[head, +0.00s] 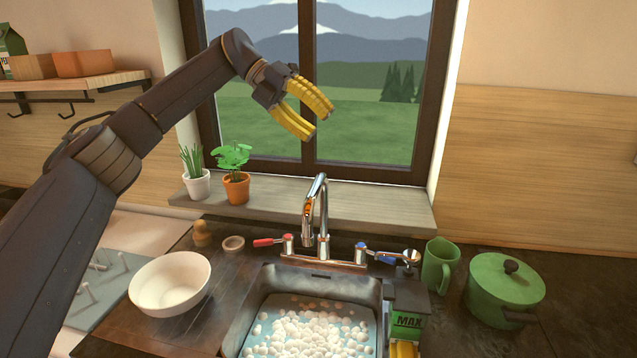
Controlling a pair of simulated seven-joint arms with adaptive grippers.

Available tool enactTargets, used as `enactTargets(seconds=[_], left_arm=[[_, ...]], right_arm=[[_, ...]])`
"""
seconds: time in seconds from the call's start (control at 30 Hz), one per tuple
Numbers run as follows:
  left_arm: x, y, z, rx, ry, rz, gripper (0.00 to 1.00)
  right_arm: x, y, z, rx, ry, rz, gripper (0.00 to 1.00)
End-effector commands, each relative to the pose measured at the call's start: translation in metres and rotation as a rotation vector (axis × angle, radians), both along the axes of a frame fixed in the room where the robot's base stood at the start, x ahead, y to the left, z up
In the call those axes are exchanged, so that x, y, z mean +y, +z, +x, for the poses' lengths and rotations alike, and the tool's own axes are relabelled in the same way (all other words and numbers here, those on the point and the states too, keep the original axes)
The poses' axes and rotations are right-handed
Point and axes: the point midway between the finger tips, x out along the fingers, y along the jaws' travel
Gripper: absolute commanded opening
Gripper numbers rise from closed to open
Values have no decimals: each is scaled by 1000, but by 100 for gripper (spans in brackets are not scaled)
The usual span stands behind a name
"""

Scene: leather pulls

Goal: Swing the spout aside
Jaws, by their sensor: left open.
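The chrome spout (316,190) rises behind the sink in the head view and arches forward over the basin. Its tip hangs a little left of its base. A red-handled tap (270,241) is to its left and a blue-handled tap (378,256) to its right. My left gripper (322,124) is in front of the window, well above the spout and apart from it. Its yellow fingers are open with nothing between them. My right gripper is not clearly seen; a yellow part shows at the bottom edge.
The sink (249,312) holds water with white foam. A white bowl (170,284) stands left; a green mug (438,265) and lidded green pot (503,289) stand right. Two potted plants (236,187) are on the sill. A green box marked MAX (407,321) is at the sink's right edge.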

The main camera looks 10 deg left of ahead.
Motion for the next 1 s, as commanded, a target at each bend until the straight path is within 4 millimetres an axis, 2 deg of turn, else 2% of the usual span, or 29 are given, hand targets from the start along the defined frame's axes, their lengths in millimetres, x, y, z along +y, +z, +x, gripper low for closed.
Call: enactTargets(seconds=[0.1, 0.3, 0.5, 0.63, 0.83, 1.0], left_arm=[[-2, 8, -13, 18, 25, 223, 43], [14, 23, -28, 49, 130, 516, 43], [28, 37, -36, 65, 225, 672, 43], [33, 39, -38, 70, 252, 712, 43], [31, 24, -38, 72, 255, 721, 43], [25, -5, -39, 74, 253, 720, 43]], right_arm=[[0, 0, 0, 0, 0, 0, 0], [0, 0, 0, 0, 0, 0, 0], [0, 0, 0, 0, 0, 0, 0], [0, 0, 0, 0, 0, 0, 0], [0, 0, 0, 0, 0, 0, 0], [0, 0, 0, 0, 0, 0, 0]])
